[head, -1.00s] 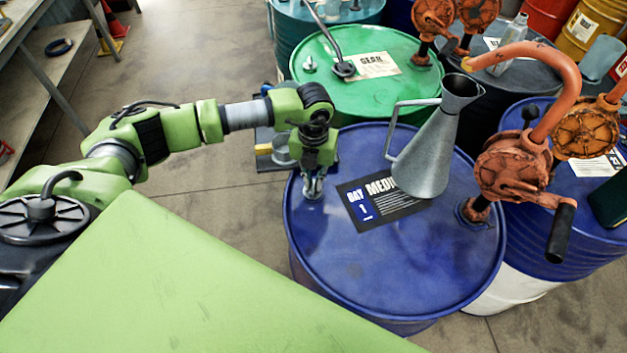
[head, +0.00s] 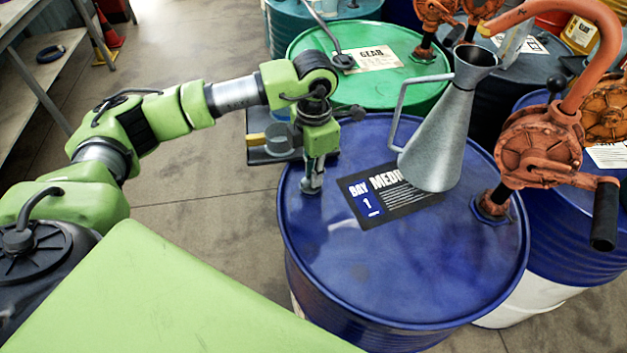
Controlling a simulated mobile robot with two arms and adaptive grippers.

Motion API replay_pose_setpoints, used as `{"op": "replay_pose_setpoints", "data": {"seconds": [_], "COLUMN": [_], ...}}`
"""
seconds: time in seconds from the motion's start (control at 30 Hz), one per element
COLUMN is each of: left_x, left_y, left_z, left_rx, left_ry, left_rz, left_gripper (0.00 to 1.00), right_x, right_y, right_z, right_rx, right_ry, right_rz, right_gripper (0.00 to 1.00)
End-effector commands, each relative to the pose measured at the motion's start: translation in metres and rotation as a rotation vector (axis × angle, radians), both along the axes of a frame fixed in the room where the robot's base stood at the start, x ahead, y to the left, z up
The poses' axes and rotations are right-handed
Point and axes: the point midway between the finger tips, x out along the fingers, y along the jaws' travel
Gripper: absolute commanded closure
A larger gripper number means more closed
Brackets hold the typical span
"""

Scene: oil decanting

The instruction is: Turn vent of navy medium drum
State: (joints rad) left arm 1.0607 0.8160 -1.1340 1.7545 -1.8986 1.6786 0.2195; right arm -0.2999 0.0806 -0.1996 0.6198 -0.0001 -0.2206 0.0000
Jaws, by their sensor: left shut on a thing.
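The navy medium drum (head: 390,270) stands upright in front of me, with a black-and-blue label reading "BAY 1 MEDI…" (head: 375,200) on its lid. My left gripper (head: 311,186) points down at the lid's left side and is shut on the drum's vent, which is mostly hidden by the fingers. A grey metal measuring can (head: 440,140) with a side handle stands on the lid. An orange rotary hand pump (head: 540,145) is fitted at the lid's right side. My right gripper is not in view.
A green drum marked "GEAR" (head: 420,90) stands behind the navy drum. Another blue drum (head: 570,245) stands close on the right. A dark tray (head: 262,157) is at the navy drum's back left. Open floor (head: 190,210) lies on the left.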

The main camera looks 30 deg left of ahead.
Motion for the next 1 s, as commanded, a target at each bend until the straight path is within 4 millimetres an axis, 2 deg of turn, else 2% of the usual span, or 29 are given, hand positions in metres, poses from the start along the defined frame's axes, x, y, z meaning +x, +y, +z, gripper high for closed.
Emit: {"op": "replay_pose_setpoints", "data": {"seconds": [0.03,0.4,0.7,1.0], "left_x": [0.001,-0.001,-0.003,-0.003], "left_y": [0.0,-0.002,-0.003,-0.003], "left_z": [-0.005,-0.004,-0.002,0.001], "left_rx": [-0.001,0.0,-0.001,-0.001], "left_ry": [-0.004,-0.004,-0.003,-0.002], "left_rz": [-0.045,-0.373,-0.55,-0.623], "left_gripper": [1.0,1.0,1.0,1.0], "right_x": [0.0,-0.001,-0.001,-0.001], "right_y": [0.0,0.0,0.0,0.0], "right_z": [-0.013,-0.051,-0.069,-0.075], "right_rx": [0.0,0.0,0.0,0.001], "right_ry": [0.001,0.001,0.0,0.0], "right_rz": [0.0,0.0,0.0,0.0], "right_gripper": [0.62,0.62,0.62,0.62]}}
